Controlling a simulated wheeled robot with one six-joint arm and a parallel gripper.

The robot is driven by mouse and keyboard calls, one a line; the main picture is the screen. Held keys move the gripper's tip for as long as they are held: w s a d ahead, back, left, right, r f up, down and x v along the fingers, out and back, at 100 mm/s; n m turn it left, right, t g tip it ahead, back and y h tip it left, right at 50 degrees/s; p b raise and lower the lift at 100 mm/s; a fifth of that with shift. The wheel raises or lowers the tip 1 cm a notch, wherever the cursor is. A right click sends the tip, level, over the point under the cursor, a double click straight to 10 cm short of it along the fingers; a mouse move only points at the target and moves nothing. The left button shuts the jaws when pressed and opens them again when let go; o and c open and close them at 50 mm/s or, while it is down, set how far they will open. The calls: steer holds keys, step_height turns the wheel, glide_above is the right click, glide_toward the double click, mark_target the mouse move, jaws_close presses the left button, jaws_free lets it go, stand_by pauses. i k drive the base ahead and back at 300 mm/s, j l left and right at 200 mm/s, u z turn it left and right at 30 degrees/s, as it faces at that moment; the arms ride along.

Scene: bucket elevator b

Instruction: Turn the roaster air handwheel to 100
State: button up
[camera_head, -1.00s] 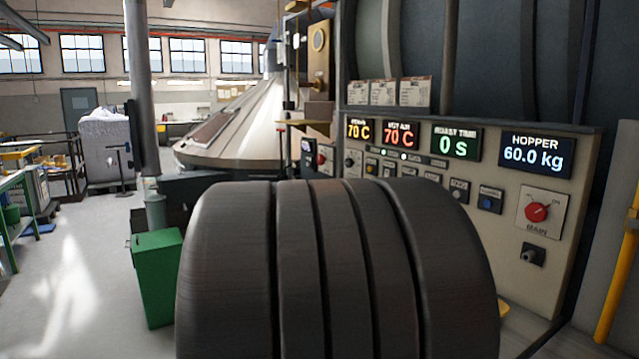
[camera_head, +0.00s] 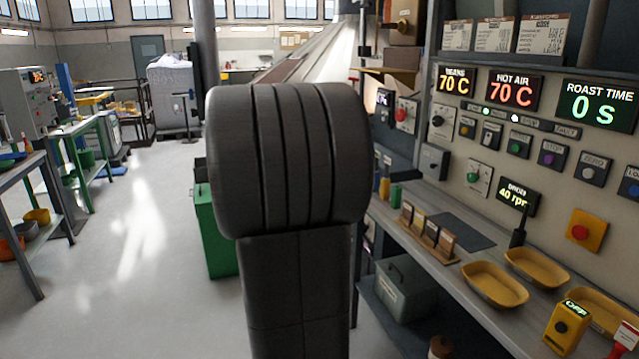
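A roaster control panel (camera_head: 545,165) fills the right side, with displays reading 70 C, HOT AIR 70 C, ROAST TIME 0 s and 40 rpm. It carries small knobs and buttons, including a green-centred knob (camera_head: 473,178) and a red button on a yellow plate (camera_head: 580,232). I cannot make out a roaster air handwheel in this view. A dark ribbed link of my own arm stands in the middle and hides part of the scene behind it. My gripper is not in view.
A shelf below the panel holds yellow trays (camera_head: 494,285) and a yellow device reading OFF (camera_head: 566,325). A green bin (camera_head: 216,230) stands behind my arm. Green-framed tables (camera_head: 40,210) stand at the left. The floor (camera_head: 140,270) between is clear.

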mark_target(401, 116)
steer(key=i+j+u, duration=0.2)
steer(key=i, duration=0.6)
steer(key=i+j+u, duration=0.25)
steer(key=i, duration=0.6)
steer(key=i+l+z, duration=0.15)
steer(key=i+z, duration=0.25)
steer(key=i, duration=0.15)
steer(key=i+z, duration=0.45)
steer(key=i+j+z, duration=0.4)
steer(key=i, duration=0.15)
steer(key=i+z, duration=0.45)
steer(key=i, duration=0.15)
